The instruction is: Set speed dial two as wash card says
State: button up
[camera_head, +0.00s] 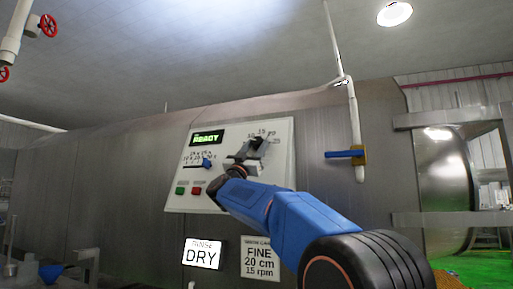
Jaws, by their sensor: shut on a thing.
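A pale control panel (225,199) is fixed to the large metal drum. At its upper right is a dial scale (265,134) with small numbers, one of which looks like 15, and what looks like rpm. My gripper (249,147) is at this scale, shut on the speed dial, which the jaws and arm mostly hide. I cannot read where the dial points. The wash card (261,258) below the panel reads FINE, 20 cm, 15 rpm.
The panel also has a green READY display (206,138), a blue knob (207,163), a green button (180,190) and a red button (196,191). A white pipe with a blue-handled valve (345,154) stands right of the panel.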

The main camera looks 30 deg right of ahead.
jog(key=o, duration=0.8)
jog(key=shift+a, duration=0.1)
jog(key=v, duration=1.7)
jog(key=shift+a, duration=0.2)
jog(key=shift+f, duration=0.1)
